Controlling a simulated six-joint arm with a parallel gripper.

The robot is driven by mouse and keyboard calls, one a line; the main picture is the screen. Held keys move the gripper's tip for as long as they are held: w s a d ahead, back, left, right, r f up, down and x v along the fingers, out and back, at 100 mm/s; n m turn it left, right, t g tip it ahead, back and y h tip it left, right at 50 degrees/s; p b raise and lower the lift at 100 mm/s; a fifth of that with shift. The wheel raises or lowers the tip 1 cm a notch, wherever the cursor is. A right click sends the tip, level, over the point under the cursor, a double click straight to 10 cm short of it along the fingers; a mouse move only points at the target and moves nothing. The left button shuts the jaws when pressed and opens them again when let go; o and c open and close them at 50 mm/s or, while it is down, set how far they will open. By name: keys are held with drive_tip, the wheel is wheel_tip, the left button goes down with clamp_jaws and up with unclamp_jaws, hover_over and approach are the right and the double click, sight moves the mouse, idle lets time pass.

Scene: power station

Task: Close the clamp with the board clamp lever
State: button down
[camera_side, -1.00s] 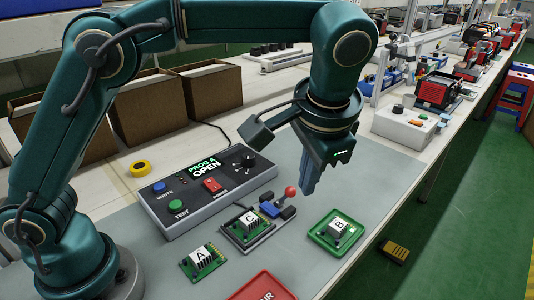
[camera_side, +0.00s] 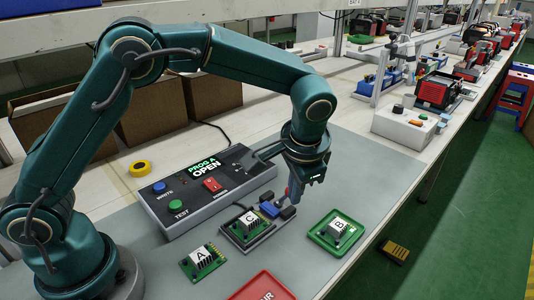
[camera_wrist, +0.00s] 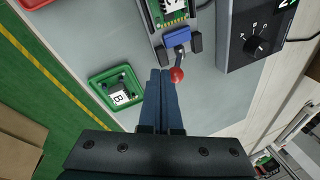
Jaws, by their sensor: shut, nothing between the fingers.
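The board clamp (camera_side: 248,230) holds the board marked C (camera_side: 249,219) on the grey mat. Its blue clamp part (camera_side: 268,209) and lever with a red ball knob (camera_wrist: 177,74) stick out toward my gripper. My gripper (camera_side: 293,200) is shut and empty, pointing down at the lever's end. In the wrist view the shut fingertips (camera_wrist: 160,72) are right beside the red knob; I cannot tell whether they touch. In the side view my gripper hides most of the knob. The programmer display (camera_side: 205,167) reads "PROG A OPEN".
Board A (camera_side: 203,260) lies on the mat at front left. Board B sits in a green tray (camera_side: 318,244) to the right of the clamp. A red tray (camera_side: 263,288) is at the front edge. The programmer box (camera_side: 165,222) stands behind the clamp, with free mat to the right.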

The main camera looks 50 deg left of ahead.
drive_tip(key=shift+a+r+h, duration=0.15)
drive_tip(key=shift+a+h, duration=0.1)
drive_tip(key=shift+h, duration=0.05)
